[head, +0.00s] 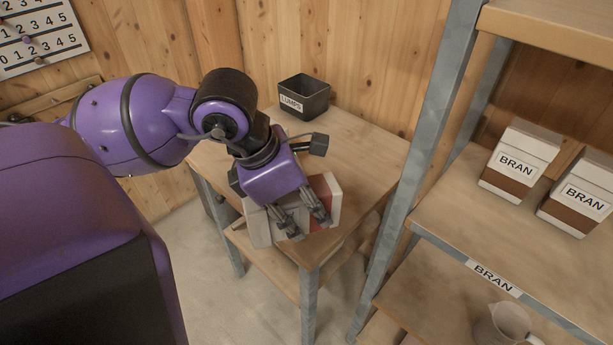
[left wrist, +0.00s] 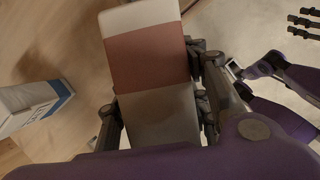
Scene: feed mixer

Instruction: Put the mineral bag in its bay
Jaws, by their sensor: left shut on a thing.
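My left gripper (head: 303,217) is shut on a white and red bag (head: 326,190), with fingers on either side of it. In the head view the bag lies at the front edge of the small wooden table (head: 365,160); I cannot tell whether it touches the top. In the left wrist view the bag (left wrist: 147,58) shows a white end, a red-brown band and a greyish part between the fingers. No label on it shows, so I cannot confirm that it is the mineral bag. Dark fingers (left wrist: 303,25) at the wrist view's right edge may be my right gripper; their state is unclear.
A dark bin (head: 305,98) labelled LUMPS stands at the table's back. At right, a metal-post shelf (head: 450,210) holds two BRAN bags (head: 520,160) above a BRAN label (head: 493,278); a jug (head: 503,325) is below. A blue and white package (left wrist: 35,108) shows in the wrist view.

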